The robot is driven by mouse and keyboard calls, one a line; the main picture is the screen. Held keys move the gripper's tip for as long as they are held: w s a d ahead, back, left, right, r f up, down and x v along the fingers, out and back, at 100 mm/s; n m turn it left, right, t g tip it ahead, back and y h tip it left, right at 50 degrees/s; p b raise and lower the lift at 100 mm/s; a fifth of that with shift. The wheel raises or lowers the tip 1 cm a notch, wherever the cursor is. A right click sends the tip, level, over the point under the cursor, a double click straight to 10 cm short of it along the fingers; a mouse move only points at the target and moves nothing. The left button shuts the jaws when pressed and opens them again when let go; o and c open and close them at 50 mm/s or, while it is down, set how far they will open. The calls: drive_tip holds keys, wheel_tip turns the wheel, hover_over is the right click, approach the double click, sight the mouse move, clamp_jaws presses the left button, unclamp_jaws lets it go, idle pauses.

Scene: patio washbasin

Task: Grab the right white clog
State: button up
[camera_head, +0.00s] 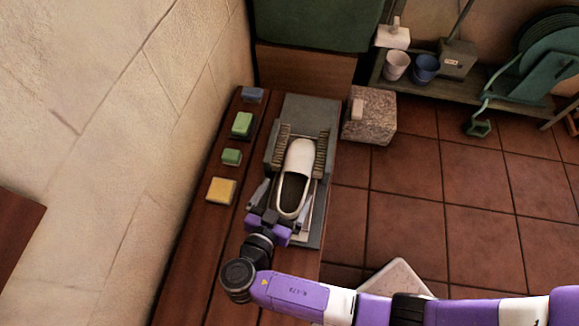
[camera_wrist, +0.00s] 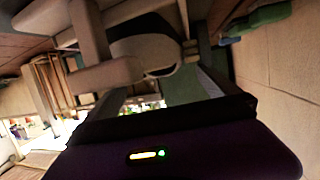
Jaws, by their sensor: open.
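One white clog (camera_head: 299,159) with a dark opening lies on a grey boot-cleaning stand (camera_head: 311,108), between two brown brushes. Its toe points away from me and its opening faces my side. No second clog shows. My gripper (camera_head: 281,204) is at the near, heel end of the clog, open, with its fingers low by the heel. In the wrist view the clog's dark opening and pale rim (camera_wrist: 161,72) show close ahead, beyond the dark palm. I cannot tell whether the fingers touch the clog.
Green blocks (camera_head: 242,124), a yellow block (camera_head: 221,190) and a blue-grey block (camera_head: 253,95) lie along the wooden bench left of the stand, near the wall. A stone block (camera_head: 370,115) stands to the right. Tiled floor (camera_head: 420,190) is open further right.

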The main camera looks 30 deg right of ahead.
sight(294, 173)
drive_tip(key=shift+r+b+x, duration=0.2)
drive_tip(key=shift+b+x, duration=0.1)
drive_tip(key=shift+x, duration=3.6)
drive_tip(key=shift+w+a, duration=0.1)
drive_tip(key=shift+w, duration=0.05)
drive_tip(key=c, duration=1.8)
